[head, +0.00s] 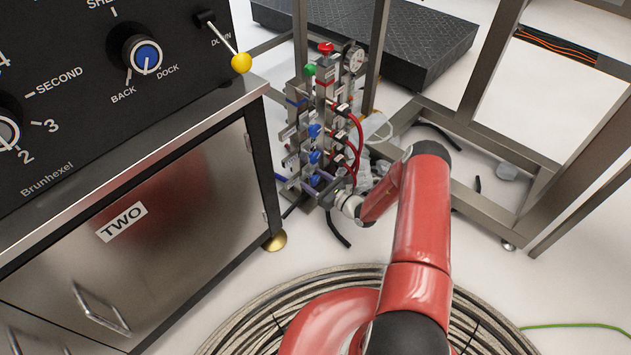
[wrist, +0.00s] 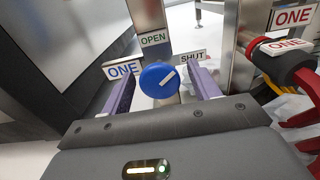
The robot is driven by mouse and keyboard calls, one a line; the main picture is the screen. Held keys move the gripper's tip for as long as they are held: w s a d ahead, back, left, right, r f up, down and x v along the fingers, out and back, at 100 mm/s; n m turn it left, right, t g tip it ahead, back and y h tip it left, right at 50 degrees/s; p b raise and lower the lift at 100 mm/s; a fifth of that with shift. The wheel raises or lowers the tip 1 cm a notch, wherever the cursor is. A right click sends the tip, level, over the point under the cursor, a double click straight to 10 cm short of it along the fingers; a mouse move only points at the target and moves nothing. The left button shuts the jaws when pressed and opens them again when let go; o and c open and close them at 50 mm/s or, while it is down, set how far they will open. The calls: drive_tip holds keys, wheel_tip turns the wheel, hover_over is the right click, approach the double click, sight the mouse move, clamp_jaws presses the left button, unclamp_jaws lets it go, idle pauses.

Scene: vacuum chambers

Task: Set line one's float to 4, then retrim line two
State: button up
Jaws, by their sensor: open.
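In the wrist view, a round blue knob (wrist: 159,80) with a white pointer line stands between the fingers of my gripper (wrist: 160,85). The fingers are apart on either side of it, with the left finger (wrist: 119,92) and right finger (wrist: 204,82) not visibly pressing on it. The pointer slants to the upper right, towards the SHUT label (wrist: 191,57). An OPEN label (wrist: 154,39) is above the knob and a ONE label (wrist: 123,69) is at its left. In the head view, my gripper is low at the valve stand (head: 318,130), mostly hidden by my wrist. No float shows clearly.
Red hoses (head: 357,140) and a gauge (head: 354,60) are on the stand's right side. A black panel with dials (head: 110,70) tops a steel cabinet marked TWO (head: 122,222) at left. A coiled cable (head: 240,325) lies on the floor; a metal frame (head: 480,140) stands at right.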

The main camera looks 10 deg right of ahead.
drive_tip(key=c, duration=1)
drive_tip(key=shift+o, duration=0.2)
drive_tip(key=shift+n+b, duration=0.35)
drive_tip(key=shift+n, duration=1.45)
drive_tip(key=o, duration=1)
drive_tip(key=shift+c, duration=0.2)
drive_tip(key=v, duration=0.8)
drive_tip(key=shift+p, duration=0.45)
